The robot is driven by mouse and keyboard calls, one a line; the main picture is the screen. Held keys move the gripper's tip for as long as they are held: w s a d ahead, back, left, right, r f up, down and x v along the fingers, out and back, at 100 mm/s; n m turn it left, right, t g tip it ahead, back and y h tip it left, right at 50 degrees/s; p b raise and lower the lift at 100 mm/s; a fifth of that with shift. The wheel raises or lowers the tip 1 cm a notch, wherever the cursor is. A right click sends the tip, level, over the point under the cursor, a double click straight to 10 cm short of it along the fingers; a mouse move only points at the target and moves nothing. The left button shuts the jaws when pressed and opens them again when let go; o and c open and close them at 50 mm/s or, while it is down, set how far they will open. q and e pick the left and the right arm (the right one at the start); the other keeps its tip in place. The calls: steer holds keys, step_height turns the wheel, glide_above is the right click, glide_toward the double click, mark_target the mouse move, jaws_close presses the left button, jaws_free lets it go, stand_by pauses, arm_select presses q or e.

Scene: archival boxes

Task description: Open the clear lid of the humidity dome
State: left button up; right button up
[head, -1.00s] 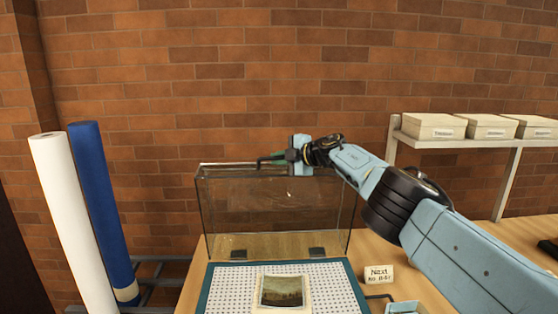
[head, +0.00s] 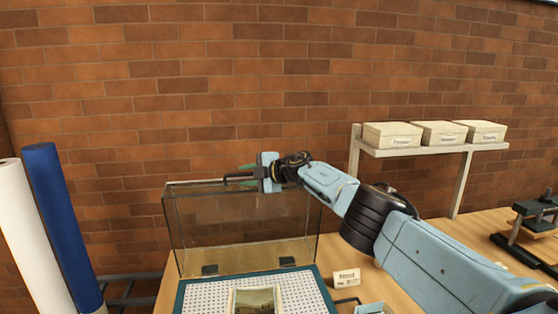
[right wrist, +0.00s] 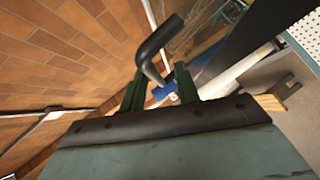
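The clear lid (head: 235,228) of the humidity dome stands raised, close to upright, along the back edge of the perforated base (head: 205,297). Two dark hinges show at its foot. A dark handle (head: 232,178) sits at its top edge. My right gripper (head: 247,176) is at this handle, its green fingers apart on either side of it. In the right wrist view the bent black handle (right wrist: 147,50) reaches in between the two spread fingers (right wrist: 160,88), with gaps beside it. My left gripper is not in view.
A picture (head: 254,300) lies on the base. A small card (head: 347,278) stands on the table to its right. A white shelf (head: 430,149) with boxes is behind, and a press (head: 530,225) is at far right. White and blue rolls (head: 62,225) stand at left.

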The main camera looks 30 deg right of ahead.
steer(key=shift+s+d+r+p, duration=0.3)
steer(key=shift+s+r+p, duration=0.35)
steer(key=shift+p, duration=1.5)
steer(key=shift+s+d+f+b, duration=0.1)
steer(key=shift+s+d+b, duration=0.25)
steer(key=shift+s, duration=0.15)
steer(key=shift+s+d, duration=0.25)
steer(key=shift+s, duration=0.3)
steer(key=v, duration=0.8)
steer(key=shift+s+r, duration=0.2)
steer(key=shift+r, duration=0.1)
steer(key=shift+a, duration=0.15)
